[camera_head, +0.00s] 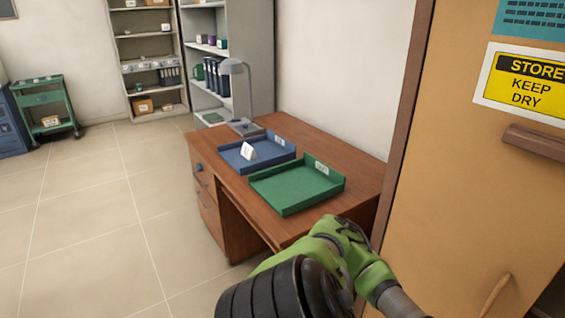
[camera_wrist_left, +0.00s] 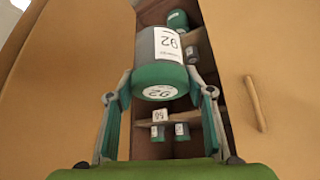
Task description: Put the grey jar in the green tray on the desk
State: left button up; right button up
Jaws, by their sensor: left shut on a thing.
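My left gripper (camera_wrist_left: 160,95) is shut on a grey jar (camera_wrist_left: 158,44) with a green end and white labels reading 92. The jar sits between the two fingers, in front of a cabinet opening in the left wrist view. The green tray (camera_head: 305,187) lies on the front right part of the brown desk (camera_head: 350,172) in the head view. It looks empty and has a small white label at its back. Neither gripper's fingers nor the jar show in the head view; my right gripper is not in view.
A blue tray (camera_head: 238,162) with a white folded card and a grey lamp (camera_head: 233,68) stand behind the green tray. A tan cabinet (camera_head: 455,180) rises at the right of the desk. Several other jars (camera_wrist_left: 181,132) stand inside the cabinet.

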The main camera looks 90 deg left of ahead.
aim_at(287, 188)
jog(key=k+j, duration=0.3)
jog(key=j, duration=0.2)
jog(key=k+j, duration=0.3)
jog(key=j, duration=0.15)
jog(key=k+j, duration=0.25)
jog(key=j, duration=0.25)
jog(key=k+j, duration=0.3)
jog(key=j, duration=0.15)
jog(key=k+j, duration=0.2)
jog(key=j, duration=0.2)
jog(key=k+j, duration=0.15)
jog(key=j, duration=0.25)
jog(key=k+j, duration=0.2)
jog(key=j, duration=0.2)
jog(key=k+j, duration=0.15)
jog(key=j, duration=0.25)
jog(key=i+j, duration=0.1)
jog(key=i, duration=0.15)
jog(key=z, duration=0.05)
